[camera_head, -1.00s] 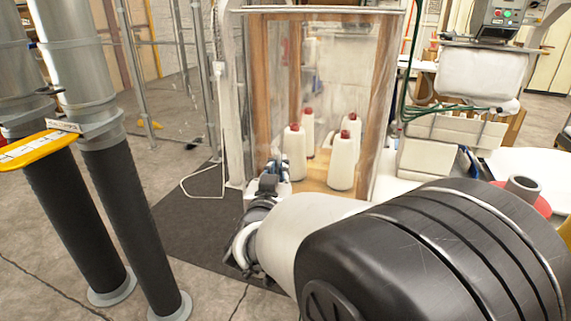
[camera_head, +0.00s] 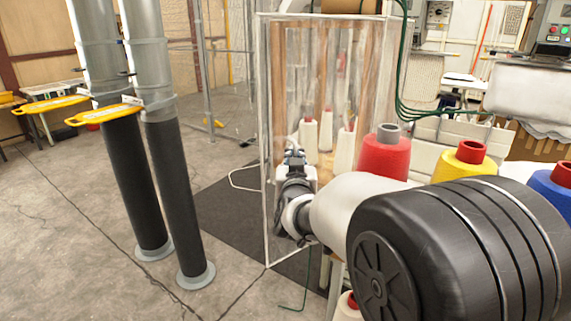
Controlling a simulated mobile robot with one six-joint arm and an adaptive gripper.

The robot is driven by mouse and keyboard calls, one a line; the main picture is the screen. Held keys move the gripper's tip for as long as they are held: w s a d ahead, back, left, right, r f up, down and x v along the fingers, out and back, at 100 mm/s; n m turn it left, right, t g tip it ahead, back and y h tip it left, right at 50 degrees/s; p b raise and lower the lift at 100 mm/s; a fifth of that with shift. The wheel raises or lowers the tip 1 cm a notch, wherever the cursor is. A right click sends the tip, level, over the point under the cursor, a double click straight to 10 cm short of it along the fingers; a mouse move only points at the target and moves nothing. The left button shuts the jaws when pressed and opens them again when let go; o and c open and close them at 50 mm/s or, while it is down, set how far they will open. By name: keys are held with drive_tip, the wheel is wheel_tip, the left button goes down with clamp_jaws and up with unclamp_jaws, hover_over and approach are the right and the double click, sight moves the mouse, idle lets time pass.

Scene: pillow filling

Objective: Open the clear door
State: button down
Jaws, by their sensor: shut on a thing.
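The clear door (camera_head: 300,65) is a tall see-through panel with a thin pale frame. It stands swung out from the wood-framed cabinet, its near lower corner low over the floor. My gripper (camera_head: 294,157) is at the door near its free left edge, about mid-height, and is shut on it. The exact grip point is small and partly hidden by my wrist. White cones with red tops (camera_head: 309,132) show through the panel inside the cabinet.
Two grey pipes with black lower sleeves (camera_head: 171,185) and yellow handles stand at left. A dark mat (camera_head: 230,205) lies on the floor by the door. Red (camera_head: 386,155), yellow (camera_head: 462,168) and blue cones stand at right behind my arm. Open floor lies between the pipes and door.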

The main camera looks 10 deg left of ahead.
drive_tip(key=shift+s+a+f, duration=0.1)
drive_tip(key=shift+s, duration=0.05)
idle(0.3)
drive_tip(key=c, duration=2)
unclamp_jaws()
drive_tip(key=shift+s+a, duration=0.1)
drive_tip(key=shift+s, duration=0.05)
drive_tip(key=s+d, duration=0.2)
drive_tip(key=s, duration=0.9)
drive_tip(key=shift+s+d, duration=0.15)
drive_tip(key=shift+s, duration=0.25)
